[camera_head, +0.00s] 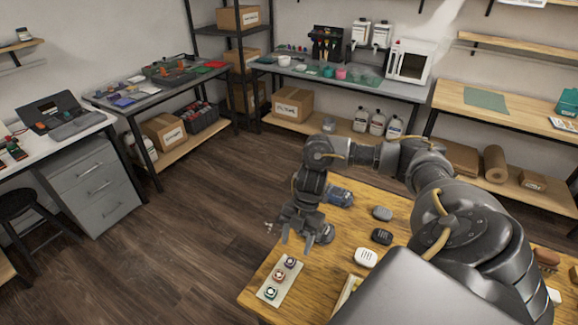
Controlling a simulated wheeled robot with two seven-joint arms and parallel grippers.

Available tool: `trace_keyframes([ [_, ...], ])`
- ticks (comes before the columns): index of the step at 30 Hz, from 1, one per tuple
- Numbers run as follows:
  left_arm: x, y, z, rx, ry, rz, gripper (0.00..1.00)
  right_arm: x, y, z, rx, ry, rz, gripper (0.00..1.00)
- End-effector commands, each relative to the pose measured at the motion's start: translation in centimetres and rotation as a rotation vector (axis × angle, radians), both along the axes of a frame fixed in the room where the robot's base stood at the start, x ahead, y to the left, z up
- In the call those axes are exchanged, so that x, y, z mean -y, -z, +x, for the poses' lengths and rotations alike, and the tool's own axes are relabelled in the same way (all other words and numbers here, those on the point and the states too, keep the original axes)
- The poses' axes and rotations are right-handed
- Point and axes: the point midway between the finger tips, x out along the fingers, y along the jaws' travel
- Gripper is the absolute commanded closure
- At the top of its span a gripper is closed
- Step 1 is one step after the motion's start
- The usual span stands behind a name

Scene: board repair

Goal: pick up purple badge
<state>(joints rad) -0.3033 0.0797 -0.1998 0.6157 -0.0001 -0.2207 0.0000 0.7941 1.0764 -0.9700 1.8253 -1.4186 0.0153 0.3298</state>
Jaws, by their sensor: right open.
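A pale rectangular board (287,284) lies near the left corner of the wooden table, with three small round badges in a row on it. The far badge (290,262) looks purplish, the middle badge (279,275) reddish and the near badge (270,293) dark teal; they are small and the colours are hard to tell. My right gripper (295,246) is open and empty, fingers pointing down, above the table just beyond the far badge and apart from it. My left gripper is not in view.
On the wooden table (262,300) are a white rounded object (366,257), a black one (382,236), a grey one (382,213) and a blue-grey tool (340,196). A brown brush-like object (546,256) lies at the right.

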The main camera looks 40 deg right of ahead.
Motion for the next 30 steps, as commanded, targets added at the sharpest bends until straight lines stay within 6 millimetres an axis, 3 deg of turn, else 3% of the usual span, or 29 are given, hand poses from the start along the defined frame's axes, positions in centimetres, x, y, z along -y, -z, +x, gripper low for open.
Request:
trace_keyframes([
  [8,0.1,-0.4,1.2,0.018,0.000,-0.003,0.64,-0.4,0.9,-0.1,-0.001,0.003,0.000,0.45],
  [18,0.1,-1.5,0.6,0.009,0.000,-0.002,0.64,-2.1,4.9,-0.3,-0.001,0.004,0.000,0.45],
  [26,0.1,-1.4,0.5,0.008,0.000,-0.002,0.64,-2.2,5.2,-0.3,0.000,0.003,-0.001,0.45],
  [30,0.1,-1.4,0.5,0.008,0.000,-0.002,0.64,-2.2,5.2,-0.3,0.000,0.003,-0.001,0.62],
])
